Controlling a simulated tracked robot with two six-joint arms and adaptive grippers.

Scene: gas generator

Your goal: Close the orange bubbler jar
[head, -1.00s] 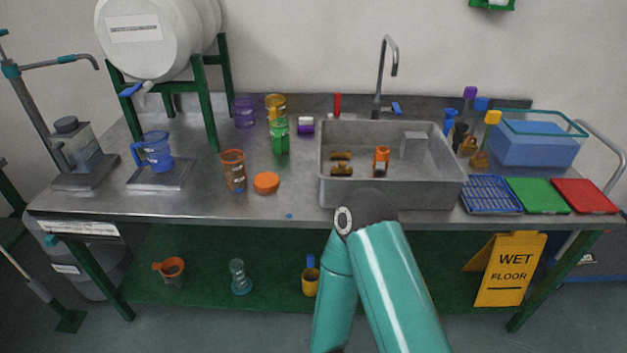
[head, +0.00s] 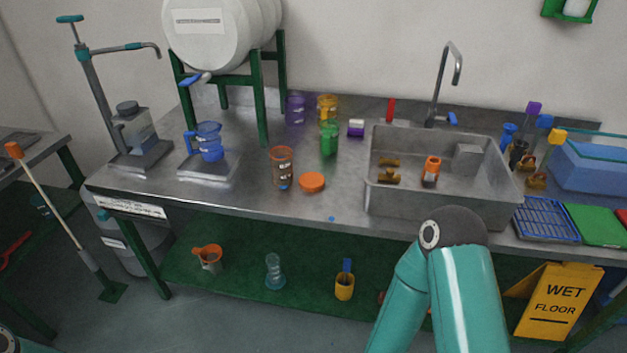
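The orange see-through jar (head: 282,166) stands upright on the steel worktop, left of the sink. Its top looks open. A round orange lid (head: 312,182) lies flat on the worktop just right of the jar and apart from it. Teal links of one of my arms show at the lower right, in front of the sink, but no gripper shows on them. A small dark and teal piece shows in the bottom left corner. Neither of my grippers is in view.
The sink (head: 400,205) is to the right. A green-legged stand with a white tank (head: 222,35) rises at the back left. The worktop's front strip is mostly clear.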

